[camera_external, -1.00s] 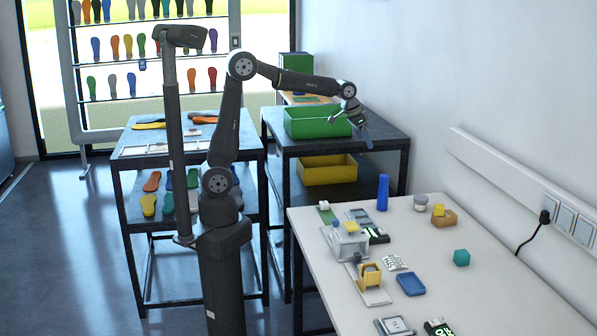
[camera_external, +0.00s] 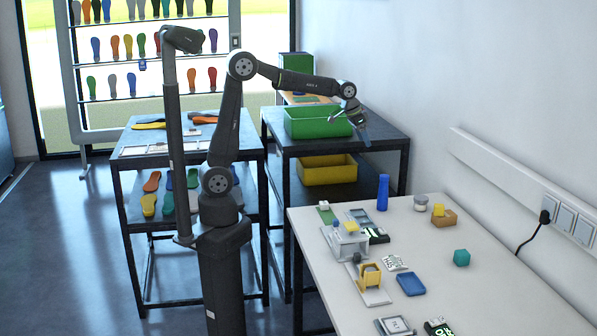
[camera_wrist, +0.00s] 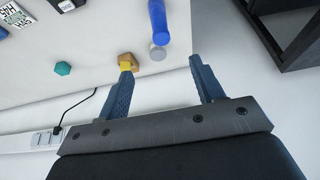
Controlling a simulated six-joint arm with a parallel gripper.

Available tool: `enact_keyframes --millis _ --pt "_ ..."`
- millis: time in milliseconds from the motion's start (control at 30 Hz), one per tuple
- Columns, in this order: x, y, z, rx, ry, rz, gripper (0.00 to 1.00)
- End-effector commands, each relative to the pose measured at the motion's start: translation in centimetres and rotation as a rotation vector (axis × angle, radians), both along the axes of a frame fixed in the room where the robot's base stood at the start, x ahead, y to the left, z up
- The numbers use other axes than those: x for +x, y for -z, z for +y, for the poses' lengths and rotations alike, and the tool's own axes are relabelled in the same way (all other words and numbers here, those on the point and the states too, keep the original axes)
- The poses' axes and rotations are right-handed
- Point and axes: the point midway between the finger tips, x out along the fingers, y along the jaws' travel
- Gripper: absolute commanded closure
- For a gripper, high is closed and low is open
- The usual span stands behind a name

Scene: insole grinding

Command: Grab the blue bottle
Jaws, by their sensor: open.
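The blue bottle (camera_external: 383,192) stands upright at the back edge of the white table. It also shows at the top of the wrist view (camera_wrist: 159,22), beyond my fingertips and cut off by the picture edge. My gripper (camera_external: 363,132) is up in the air, above and a little left of the bottle, near the dark table with the green bin. In the wrist view my gripper (camera_wrist: 162,66) has its two blue-grey fingers wide apart with nothing between them. The bottle is apart from both fingers.
A grey round jar (camera_external: 421,202) and a wooden block with a yellow piece (camera_external: 444,216) stand right of the bottle. Small devices (camera_external: 349,240) stand in front on the white table (camera_external: 480,290). A green bin (camera_external: 305,122) sits on the dark table behind. The wall is at right.

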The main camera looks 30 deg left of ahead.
Motion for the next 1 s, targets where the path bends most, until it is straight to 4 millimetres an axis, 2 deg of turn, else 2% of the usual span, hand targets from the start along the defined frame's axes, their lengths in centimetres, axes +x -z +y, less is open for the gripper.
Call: enact_keyframes --millis 167,400,567,1000 --pt "0.1 0.8 -0.1 -0.007 0.000 -0.006 0.39" --pt "0.7 5.3 -0.7 -0.070 -0.001 -0.068 0.39" --pt "1.2 6.9 -1.2 -0.085 -0.001 -0.085 0.39" --pt "4.1 14.1 -4.1 -0.083 0.000 -0.083 0.39"
